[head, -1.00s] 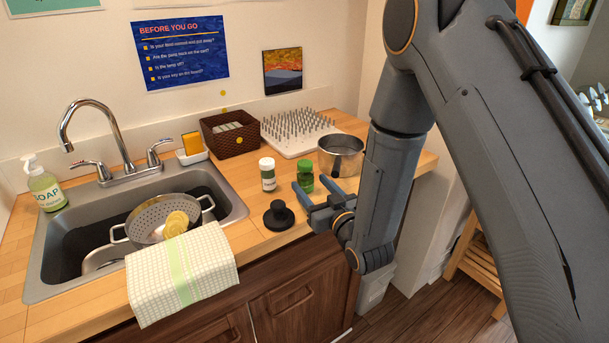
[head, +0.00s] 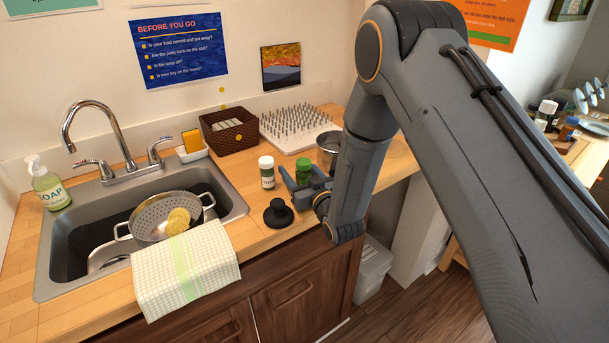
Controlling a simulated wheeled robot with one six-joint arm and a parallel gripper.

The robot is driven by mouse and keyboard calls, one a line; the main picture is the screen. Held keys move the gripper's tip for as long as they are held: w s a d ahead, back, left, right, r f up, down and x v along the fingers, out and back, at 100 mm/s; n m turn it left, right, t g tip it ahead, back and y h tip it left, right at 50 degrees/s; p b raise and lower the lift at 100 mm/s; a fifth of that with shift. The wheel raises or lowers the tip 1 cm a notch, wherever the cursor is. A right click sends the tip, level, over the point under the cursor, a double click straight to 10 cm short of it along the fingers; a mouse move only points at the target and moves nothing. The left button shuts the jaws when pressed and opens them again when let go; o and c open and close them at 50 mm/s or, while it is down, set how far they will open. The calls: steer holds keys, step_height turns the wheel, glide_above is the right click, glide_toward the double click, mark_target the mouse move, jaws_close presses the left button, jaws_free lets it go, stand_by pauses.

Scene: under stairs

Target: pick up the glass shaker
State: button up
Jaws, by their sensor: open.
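A small green-lidded shaker (head: 303,166) stands upright on the wooden counter, left of the metal pot. A white-capped shaker (head: 267,173) with a pale label stands just to its left. I cannot tell for certain which of the two is the glass one. My gripper (head: 299,179) is open and low over the counter, its fingers pointing toward the back. In the picture the green-lidded shaker shows between the fingertips, its lower part hidden by them. I cannot tell whether they touch it. The white-capped shaker is outside the fingers, left of them.
A black round-knobbed object (head: 278,214) stands close in front-left of my gripper. The metal pot (head: 327,149) is partly hidden behind my arm. A spiked white board (head: 291,143) and brown basket (head: 229,132) lie behind. The sink (head: 48,250) with a colander (head: 152,215) is left.

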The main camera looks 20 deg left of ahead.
steer(key=c, duration=1.2)
steer(key=shift+r+b, duration=0.15)
steer(key=shift+b, duration=0.2)
steer(key=shift+r, duration=0.15)
steer(key=b+v, duration=0.5)
steer(key=v, duration=1.3)
steer(key=shift+b, duration=0.4)
